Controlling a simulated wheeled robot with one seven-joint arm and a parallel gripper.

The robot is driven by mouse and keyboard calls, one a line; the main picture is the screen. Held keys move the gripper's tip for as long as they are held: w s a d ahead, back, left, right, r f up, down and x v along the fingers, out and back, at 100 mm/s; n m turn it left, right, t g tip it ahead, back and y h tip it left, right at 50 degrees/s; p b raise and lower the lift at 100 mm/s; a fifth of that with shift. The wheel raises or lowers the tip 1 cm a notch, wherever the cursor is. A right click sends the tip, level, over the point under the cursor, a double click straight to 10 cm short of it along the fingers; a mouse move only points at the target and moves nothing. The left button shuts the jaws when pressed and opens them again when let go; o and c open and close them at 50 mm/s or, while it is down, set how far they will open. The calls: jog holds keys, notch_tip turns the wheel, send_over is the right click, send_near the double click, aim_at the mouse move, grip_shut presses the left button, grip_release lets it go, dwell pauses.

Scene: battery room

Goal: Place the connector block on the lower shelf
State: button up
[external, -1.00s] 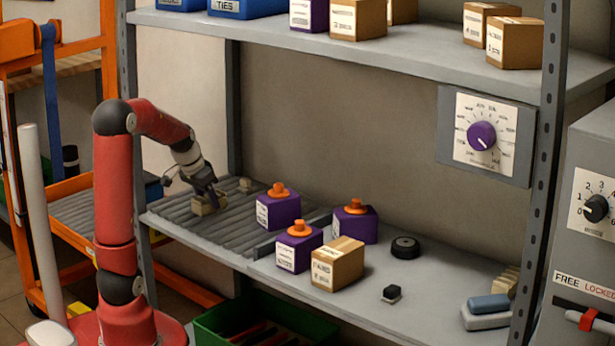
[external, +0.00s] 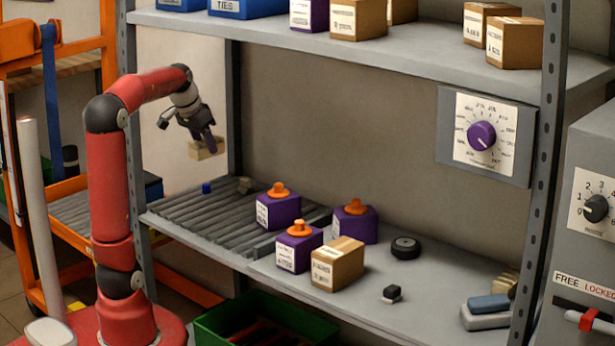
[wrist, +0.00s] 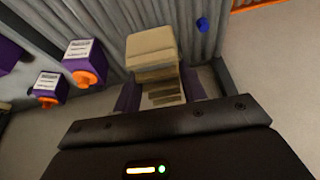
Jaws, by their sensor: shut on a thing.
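The connector block (external: 206,150) is a small beige stepped block. My gripper (external: 209,140) is shut on it and holds it in the air above the left part of the lower shelf (external: 430,290). In the wrist view the beige block (wrist: 150,48) sits between the two purple fingers, with its ridged side towards the camera. The left part of the lower shelf is a grey ribbed surface (external: 190,222); the rest is flat and grey.
Purple boxes with orange knobs (external: 279,209) and a cardboard box (external: 337,264) stand mid-shelf. A black disc (external: 405,247) and small black block (external: 391,293) lie right. The upper shelf (external: 400,55) overhangs.

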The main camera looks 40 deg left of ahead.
notch_tip(320, 180, up, 4)
jog(key=shift+r, duration=0.2)
jog(key=shift+w+d, duration=0.15)
jog(key=shift+w, duration=0.1)
jog(key=w+d+f, duration=0.1)
jog(key=w+d, duration=1.1)
jog(key=w, duration=0.1)
jog(key=w+d+f+p, duration=0.15)
jog(key=w+d, duration=0.25)
jog(key=d, duration=0.4)
jog(key=w+d+f, duration=0.2)
jog(key=w+d, duration=0.1)
jog(key=d, duration=0.5)
jog(key=shift+n, duration=0.6)
jog(key=s+d+f, duration=0.2)
jog(key=d+f, duration=0.1)
jog(key=d, duration=0.8)
jog(key=s+d+f, duration=0.2)
jog(key=d+f, duration=0.1)
jog(key=d, duration=0.8)
jog(key=s+d+f, duration=0.2)
jog(key=d+f, duration=0.2)
jog(key=d, duration=0.8)
jog(key=shift+f, duration=0.1)
jog(key=shift+s+d+f, duration=0.2)
jog(key=shift+s+f, duration=0.05)
jog(key=shift+f, duration=2.3)
